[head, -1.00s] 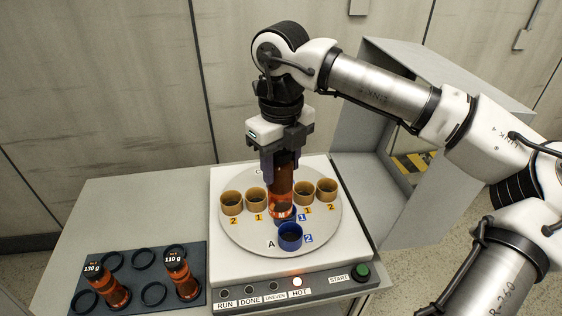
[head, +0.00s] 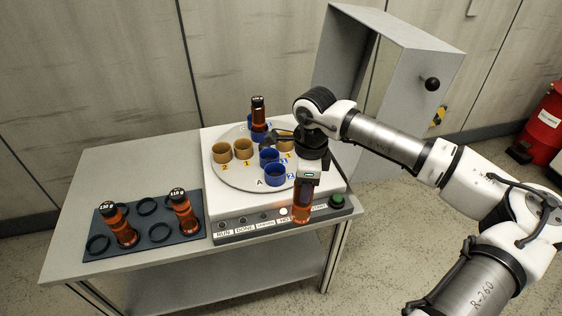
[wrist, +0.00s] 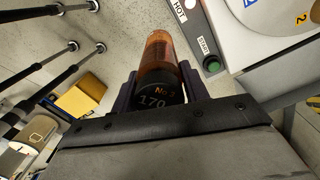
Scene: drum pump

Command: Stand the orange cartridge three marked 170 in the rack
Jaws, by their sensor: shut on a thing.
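My gripper (wrist: 159,92) is shut on the orange cartridge three (wrist: 157,60), whose black cap reads "No 3" and "170" in the wrist view. In the head view this cartridge (head: 302,205) hangs upright below my wrist, in front of the machine's front right edge. The dark rack (head: 187,238) lies on the bench at the left, with several ring holders. Two orange cartridges stand in it: one marked 130 g (head: 121,226) at the left and one marked 110 g (head: 184,212) at the right. The other rings look empty.
The machine's turntable (head: 222,173) carries tan and blue cups. Another black-capped orange cartridge (head: 259,114) stands at its back. The panel with the green START button (head: 337,201) is close to the held cartridge. An open grey cover (head: 408,40) rises behind.

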